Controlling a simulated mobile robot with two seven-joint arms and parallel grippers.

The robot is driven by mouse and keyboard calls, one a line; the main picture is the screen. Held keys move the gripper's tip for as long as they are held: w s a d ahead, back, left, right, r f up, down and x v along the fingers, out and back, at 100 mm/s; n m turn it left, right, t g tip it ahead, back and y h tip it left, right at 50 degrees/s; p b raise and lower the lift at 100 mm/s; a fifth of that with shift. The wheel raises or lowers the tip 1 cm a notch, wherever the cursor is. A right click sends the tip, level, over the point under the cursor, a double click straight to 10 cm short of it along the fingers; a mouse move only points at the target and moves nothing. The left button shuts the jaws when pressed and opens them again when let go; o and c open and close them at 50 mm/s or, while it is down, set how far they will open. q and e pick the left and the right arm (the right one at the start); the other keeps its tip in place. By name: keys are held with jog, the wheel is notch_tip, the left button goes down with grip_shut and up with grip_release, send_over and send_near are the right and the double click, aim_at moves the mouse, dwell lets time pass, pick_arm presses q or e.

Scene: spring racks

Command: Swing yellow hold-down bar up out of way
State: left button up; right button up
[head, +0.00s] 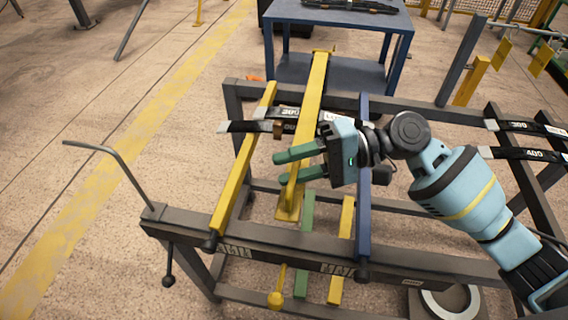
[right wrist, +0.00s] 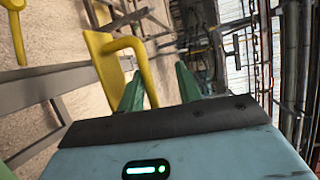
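The long yellow hold-down bar (head: 314,88) runs lengthwise over the rack, from a crosspiece at its far end to a flat plate near the front rail. My right gripper (head: 278,168) is at its lower part, with two green fingers spread apart across the bar. In the right wrist view a curved yellow handle (right wrist: 141,62) reaches down between the fingers of the gripper (right wrist: 159,71), closer to the left one. I cannot tell whether it touches a finger. My left gripper is not in view.
The dark rack frame (head: 400,262) carries another yellow bar (head: 243,165) on the left and a blue bar (head: 364,190) on the right. Labelled black springs (head: 250,126) lie across it. A bent grey rod (head: 118,165) rises at the left corner. A blue table (head: 335,18) stands behind.

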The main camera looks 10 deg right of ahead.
jog(key=shift+a, duration=0.8)
jog(key=shift+c, duration=0.3)
grip_shut()
